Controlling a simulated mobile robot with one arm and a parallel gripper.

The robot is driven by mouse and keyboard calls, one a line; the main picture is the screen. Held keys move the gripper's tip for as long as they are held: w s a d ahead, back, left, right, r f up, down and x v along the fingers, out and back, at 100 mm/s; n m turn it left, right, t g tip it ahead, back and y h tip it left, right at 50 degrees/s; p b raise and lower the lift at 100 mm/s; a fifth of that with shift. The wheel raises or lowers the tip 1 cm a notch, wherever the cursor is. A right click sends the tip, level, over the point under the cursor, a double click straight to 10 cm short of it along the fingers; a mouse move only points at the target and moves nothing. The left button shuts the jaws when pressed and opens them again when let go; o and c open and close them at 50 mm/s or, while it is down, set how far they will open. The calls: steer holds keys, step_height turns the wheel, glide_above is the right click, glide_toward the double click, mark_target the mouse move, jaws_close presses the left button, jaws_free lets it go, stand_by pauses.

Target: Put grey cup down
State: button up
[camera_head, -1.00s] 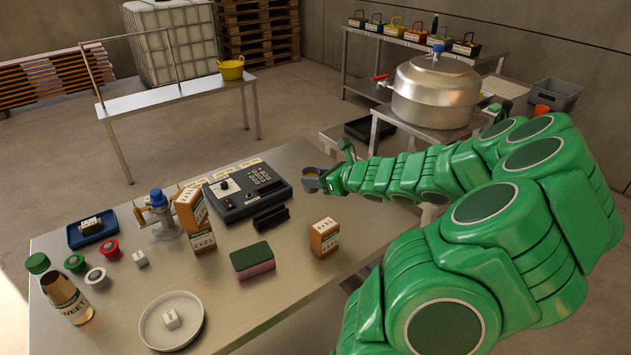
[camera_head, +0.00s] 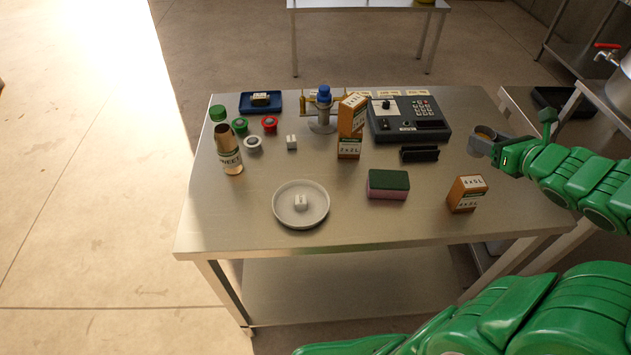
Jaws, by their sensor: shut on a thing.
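My gripper (camera_head: 494,147) is at the right end of the steel table (camera_head: 400,225), shut on the grey cup (camera_head: 478,146). The cup looks upright, with its round opening facing up and something brownish inside. The gripper hides the cup's right side. I cannot tell whether the cup's base touches the table or is held above it.
Left of the cup are a control box (camera_head: 409,119) and a black holder (camera_head: 419,154). The front right tabletop is mostly clear.

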steer(key=a+r+n+g+y, duration=0.1)
steer(key=a+n+g+y, duration=0.75)
steer(key=a, duration=2.05)
steer(key=s+a+n+g, duration=1.05)
steer(key=s+a, duration=0.55)
steer(key=a, duration=0.3)
steer(key=shift+n+t+y, duration=0.35)
steer(key=shift+n+t, duration=0.05)
steer(key=shift+w+a+f, duration=1.25)
steer(key=shift+w+f, duration=0.45)
steer(key=shift+w, duration=0.1)
steer(key=shift+w+a+f, duration=1.3)
steer(key=shift+w+f, duration=0.4)
steer(key=shift+w, duration=0.15)
steer(key=shift+w+a+f, duration=1.25)
steer(key=shift+w+f, duration=0.45)
steer(key=shift+w, duration=0.1)
steer(key=shift+w+a+f, duration=0.1)
steer(key=shift+w+f, duration=0.1)
steer(key=shift+f, duration=1.55)
